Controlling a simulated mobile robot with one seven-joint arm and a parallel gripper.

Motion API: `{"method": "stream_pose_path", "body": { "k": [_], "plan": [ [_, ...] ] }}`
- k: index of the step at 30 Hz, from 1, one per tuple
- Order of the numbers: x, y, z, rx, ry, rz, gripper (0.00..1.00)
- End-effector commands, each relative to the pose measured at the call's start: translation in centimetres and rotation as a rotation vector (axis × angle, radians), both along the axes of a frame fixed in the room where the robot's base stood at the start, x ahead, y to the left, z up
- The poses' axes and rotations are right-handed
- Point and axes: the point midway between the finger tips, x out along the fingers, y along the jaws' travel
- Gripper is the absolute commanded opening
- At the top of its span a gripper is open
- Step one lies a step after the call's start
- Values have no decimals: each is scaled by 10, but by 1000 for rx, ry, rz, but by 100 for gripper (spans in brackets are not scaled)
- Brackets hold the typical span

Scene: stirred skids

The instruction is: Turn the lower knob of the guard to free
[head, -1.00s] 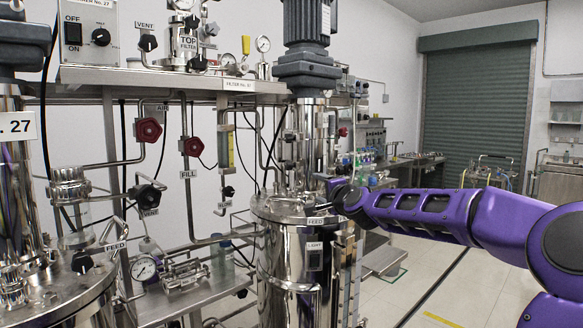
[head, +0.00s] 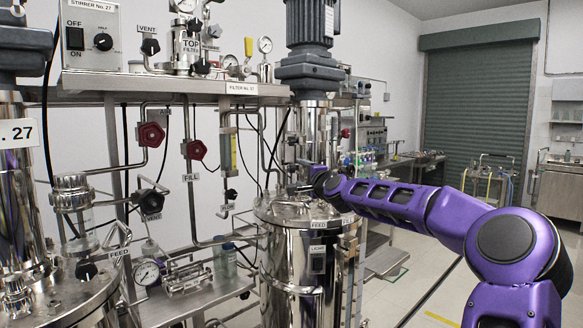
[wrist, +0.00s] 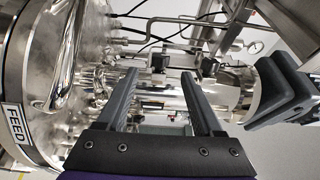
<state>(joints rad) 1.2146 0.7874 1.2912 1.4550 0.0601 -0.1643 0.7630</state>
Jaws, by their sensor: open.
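My gripper (wrist: 166,75) is open in the wrist view, with two grey fingers apart and nothing between them. In the head view its end lies above the lid of the right steel vessel (head: 290,257), beside the shiny cylinder (head: 314,130) under the stirrer motor. This cylinder looks like the guard; it also shows in the wrist view (wrist: 228,92), turned sideways. The FEED label (wrist: 16,124) of the lid shows at the wrist view's left.
The grey motor housing (head: 308,73) stands above the cylinder and shows as a dark block (wrist: 283,88) at the wrist view's right. A steel shelf (head: 165,84) with gauges, pipes and red handwheels (head: 151,134) is to the left. Floor at the right is open.

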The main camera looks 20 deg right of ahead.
Motion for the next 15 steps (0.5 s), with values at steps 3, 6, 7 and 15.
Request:
{"method": "stream_pose_path", "body": {
  "k": [3,6,7,15],
  "plan": [
    [21,1,3,2,-1,3,68],
    [37,0,3,2,-1,2,68],
    [41,-1,3,2,-1,2,68],
    [74,-3,2,1,-1,1,68]
  ]
}}
